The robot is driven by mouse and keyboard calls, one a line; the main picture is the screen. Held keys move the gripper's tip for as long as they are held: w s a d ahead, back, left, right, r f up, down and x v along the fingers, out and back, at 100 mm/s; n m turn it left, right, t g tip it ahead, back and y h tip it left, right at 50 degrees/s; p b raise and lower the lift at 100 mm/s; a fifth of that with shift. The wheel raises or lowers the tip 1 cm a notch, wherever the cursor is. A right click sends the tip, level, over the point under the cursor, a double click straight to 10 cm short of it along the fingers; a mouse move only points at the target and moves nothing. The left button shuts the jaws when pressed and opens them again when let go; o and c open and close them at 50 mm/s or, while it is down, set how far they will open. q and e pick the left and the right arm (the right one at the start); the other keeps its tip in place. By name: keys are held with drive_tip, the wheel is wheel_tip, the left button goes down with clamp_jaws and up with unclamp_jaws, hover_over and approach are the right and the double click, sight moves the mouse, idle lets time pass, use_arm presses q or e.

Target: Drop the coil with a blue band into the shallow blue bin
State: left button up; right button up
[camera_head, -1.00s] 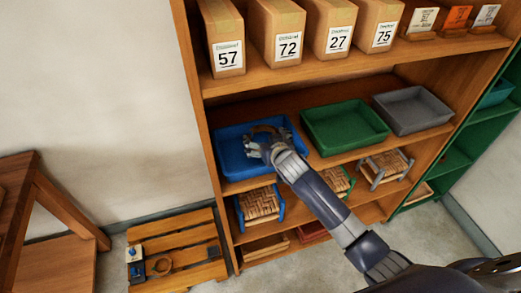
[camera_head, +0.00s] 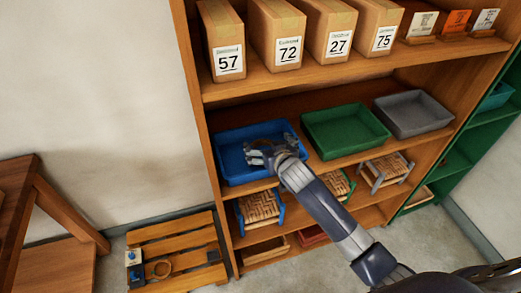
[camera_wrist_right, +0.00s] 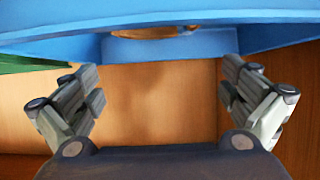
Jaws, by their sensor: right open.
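The shallow blue bin (camera_head: 232,172) sits on the middle shelf, at its left end. My right gripper (camera_head: 256,153) is over this bin, its fingers spread open. In the right wrist view the gripper (camera_wrist_right: 160,105) is open with nothing between its fingertips. Blue walls of the bin (camera_wrist_right: 60,38) cross the top of that view. A small brown curved piece (camera_wrist_right: 155,32) shows at the blue edge there; it may be the coil, but its blue band cannot be made out. My left gripper is out of view.
A green bin (camera_head: 345,150) and a grey bin (camera_head: 412,132) stand to the right on the same shelf. Numbered boxes (camera_head: 277,35) line the shelf above. Small woven stools (camera_head: 262,207) sit below.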

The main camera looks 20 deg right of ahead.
drive_tip(key=v, duration=0.9)
drive_tip(key=shift+s, duration=0.25)
drive_tip(key=shift+r, duration=0.15)
